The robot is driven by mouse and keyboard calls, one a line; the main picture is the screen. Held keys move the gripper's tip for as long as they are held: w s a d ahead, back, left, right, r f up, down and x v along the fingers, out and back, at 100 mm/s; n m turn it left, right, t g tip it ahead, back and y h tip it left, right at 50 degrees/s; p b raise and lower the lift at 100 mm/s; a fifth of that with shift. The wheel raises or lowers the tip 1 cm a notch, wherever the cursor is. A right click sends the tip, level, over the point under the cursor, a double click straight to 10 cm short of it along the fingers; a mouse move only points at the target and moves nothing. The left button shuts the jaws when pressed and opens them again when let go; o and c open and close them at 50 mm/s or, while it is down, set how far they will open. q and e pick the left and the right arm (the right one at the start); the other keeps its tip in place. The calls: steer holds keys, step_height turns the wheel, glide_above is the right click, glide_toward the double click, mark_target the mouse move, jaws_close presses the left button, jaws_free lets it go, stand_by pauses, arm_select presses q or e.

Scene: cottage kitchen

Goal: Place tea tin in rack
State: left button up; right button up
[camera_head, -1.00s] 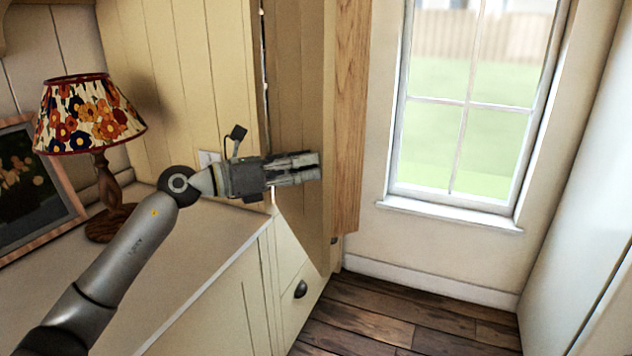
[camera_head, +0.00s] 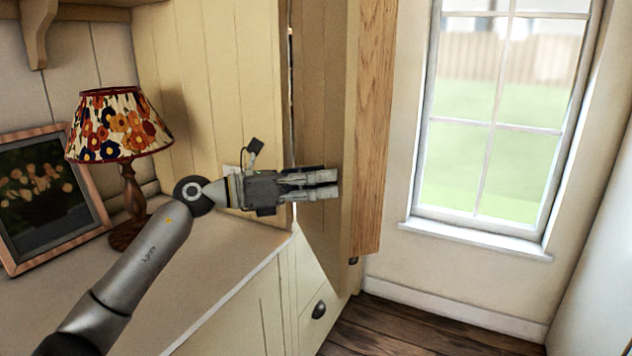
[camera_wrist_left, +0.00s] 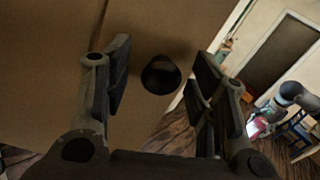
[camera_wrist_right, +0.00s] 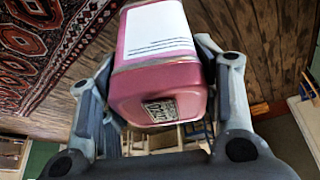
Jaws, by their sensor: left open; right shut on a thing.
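A pink tin with a white label (camera_wrist_right: 158,35) fills the upper middle of the right wrist view. My right gripper (camera_wrist_right: 165,75) is shut on it, with a finger at each side. My right gripper is not in the head view. My left gripper (camera_head: 332,185) is open and empty in front of a cream cabinet door (camera_head: 322,110). In the left wrist view, a dark round knob (camera_wrist_left: 161,75) on a brown panel shows between the open fingers of the left gripper (camera_wrist_left: 160,85). I cannot tell whether they touch it. No rack is recognisable.
A counter (camera_head: 215,265) on the left holds a lamp with a flowered shade (camera_head: 118,125) and a framed picture (camera_head: 45,200). A wooden door edge (camera_head: 375,120) stands upright beside the window (camera_head: 500,110). Wood floor (camera_head: 390,325) shows below. A patterned rug (camera_wrist_right: 45,45) appears in the right wrist view.

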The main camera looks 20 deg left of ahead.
arm_select(q)
steer(key=v, duration=1.2)
